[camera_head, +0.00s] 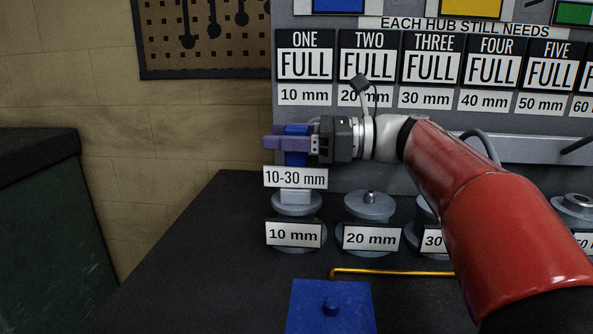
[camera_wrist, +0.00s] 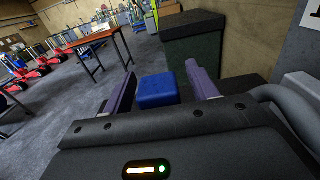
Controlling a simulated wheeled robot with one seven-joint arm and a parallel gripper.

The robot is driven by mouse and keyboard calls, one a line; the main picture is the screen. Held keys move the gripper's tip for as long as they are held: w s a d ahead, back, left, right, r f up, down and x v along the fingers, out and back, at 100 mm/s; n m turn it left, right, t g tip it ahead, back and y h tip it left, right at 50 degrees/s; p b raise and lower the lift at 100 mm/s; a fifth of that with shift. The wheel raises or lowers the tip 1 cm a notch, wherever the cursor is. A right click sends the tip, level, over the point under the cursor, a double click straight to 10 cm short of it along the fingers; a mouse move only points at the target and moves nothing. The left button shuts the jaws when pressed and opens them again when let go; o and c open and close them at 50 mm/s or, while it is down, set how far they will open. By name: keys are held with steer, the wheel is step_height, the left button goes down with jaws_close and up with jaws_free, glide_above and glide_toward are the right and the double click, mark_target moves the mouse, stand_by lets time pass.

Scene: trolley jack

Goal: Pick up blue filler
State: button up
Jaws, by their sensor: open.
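A blue block, which looks like the blue filler (camera_head: 296,129), stands above the 10 mm hub (camera_head: 296,207) with a "10-30 mm" label just below it. My gripper (camera_head: 284,144) reaches in from the right with its purple fingers at the block's height; one finger covers the block's middle. In the wrist view, the blue filler (camera_wrist: 157,92) lies between the two open fingers of my gripper (camera_wrist: 163,88). Gaps show on both sides, wider on the right. What the block rests on is partly hidden by the label.
Several labelled hubs, such as the 20 mm one (camera_head: 369,208), stand along the bench to the right. A blue block with a knob (camera_head: 331,300) is in front, near a yellow rod (camera_head: 395,271). The sign panel (camera_head: 305,17) rises behind. A dark cabinet (camera_head: 38,225) stands left.

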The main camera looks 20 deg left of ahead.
steer(key=c, duration=1.2)
steer(key=shift+o, duration=0.2)
steer(key=shift+r, duration=0.1)
steer(key=shift+r, duration=0.1)
step_height(320, 180, up, 10)
steer(key=p, duration=0.3)
steer(key=shift+f, duration=0.25)
steer(key=shift+r, duration=0.15)
